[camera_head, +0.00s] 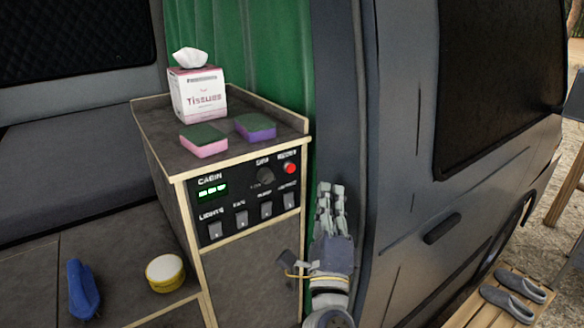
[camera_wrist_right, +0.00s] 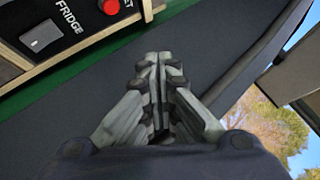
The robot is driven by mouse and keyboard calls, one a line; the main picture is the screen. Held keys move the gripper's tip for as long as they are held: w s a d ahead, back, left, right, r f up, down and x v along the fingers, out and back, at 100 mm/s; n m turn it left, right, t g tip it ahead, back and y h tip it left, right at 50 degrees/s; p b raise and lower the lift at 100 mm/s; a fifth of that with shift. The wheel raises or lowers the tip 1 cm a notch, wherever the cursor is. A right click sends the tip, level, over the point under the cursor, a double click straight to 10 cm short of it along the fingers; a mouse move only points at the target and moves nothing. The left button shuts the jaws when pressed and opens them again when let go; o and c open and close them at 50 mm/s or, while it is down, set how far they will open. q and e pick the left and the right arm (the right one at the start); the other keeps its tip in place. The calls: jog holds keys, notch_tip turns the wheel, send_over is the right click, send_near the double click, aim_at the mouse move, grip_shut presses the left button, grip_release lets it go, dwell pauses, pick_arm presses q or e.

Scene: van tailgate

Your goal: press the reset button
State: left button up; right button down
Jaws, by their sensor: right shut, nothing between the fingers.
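The red reset button (camera_head: 290,168) is at the upper right of the black control panel (camera_head: 226,215) on the front of the cabinet. In the right wrist view the closed fingers (camera_wrist_right: 160,62) point at a dark surface. My left gripper is not in view.
On the cabinet top stand a tissue box (camera_head: 198,95), a pink-green sponge (camera_head: 203,146) and a purple-green sponge (camera_head: 255,133). The panel has several switches and a knob (camera_head: 265,176). The dark van door edge (camera_head: 345,130) is close to the right of my gripper. A yellow tin (camera_head: 165,278) sits lower left.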

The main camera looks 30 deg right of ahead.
aim_at(290, 168)
jog(key=w, duration=0.7)
jog(key=shift+w+a, duration=0.35)
dwell(1.1)
jog(key=shift+w+f, duration=0.1)
jog(key=shift+w, duration=0.3)
jog(key=shift+w, duration=0.45)
dwell(0.8)
jog(key=shift+s+p, duration=0.3)
jog(key=shift+s, duration=0.7)
